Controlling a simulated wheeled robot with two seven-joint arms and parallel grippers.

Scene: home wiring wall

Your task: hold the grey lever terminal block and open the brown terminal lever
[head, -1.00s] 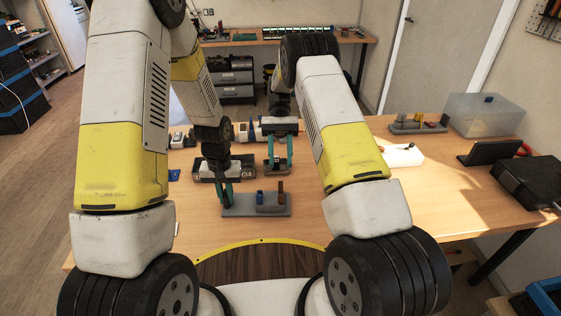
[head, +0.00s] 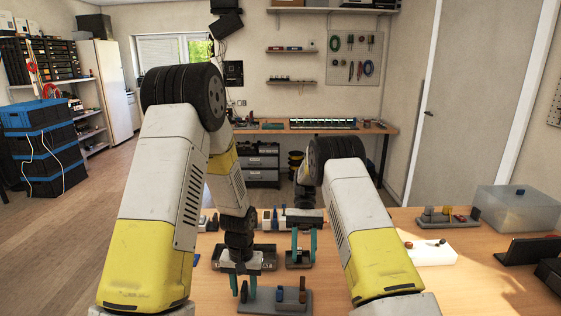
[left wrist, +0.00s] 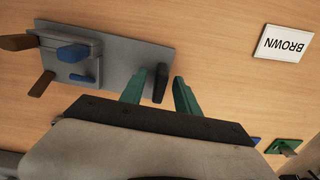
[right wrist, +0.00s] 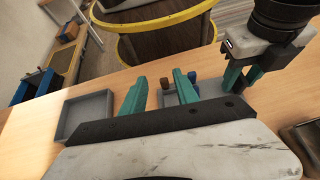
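The grey lever terminal block (head: 268,302) stands on a grey base on the table, its blue lever (head: 280,294) beside the brown lever (head: 302,288), which stands upright. The base also shows in the left wrist view (left wrist: 120,62). My left gripper (head: 243,287) is open at the block's left end. In the left wrist view its teal fingers (left wrist: 158,86) stand either side of a dark upright post; I cannot tell whether they touch it. My right gripper (head: 303,246) is open and empty, above and behind the block. The right wrist view shows the levers partly hidden beyond its fingers (right wrist: 160,90).
A BROWN label card (left wrist: 284,43) lies on the table. A grey tray (right wrist: 75,112) shows in the right wrist view. A clear box (head: 515,212) and another lever fixture (head: 448,218) are at the right.

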